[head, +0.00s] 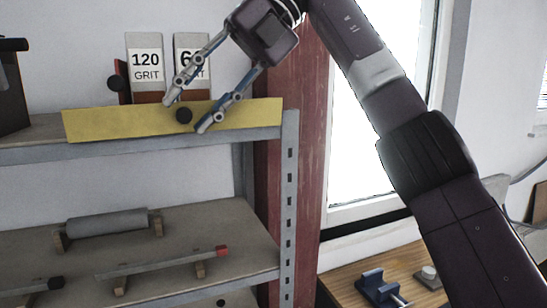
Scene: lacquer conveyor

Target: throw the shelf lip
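The shelf lip is a yellow board (110,124) standing along the front edge of the upper shelf, with a round black knob (184,115) on its face. My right gripper (184,117) reaches down from the upper right in front of the lip. Its two fingers are spread, one on each side of the knob, with a visible gap; I cannot tell whether either touches the lip. My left gripper is not in view.
Boxes marked 120 grit (146,62) and another grit box (190,50), partly hidden by a finger, stand behind the lip. The lower shelf (245,255) holds a grey roller (106,222) and a bar on supports (160,262). A red post (305,130) stands right of the shelf.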

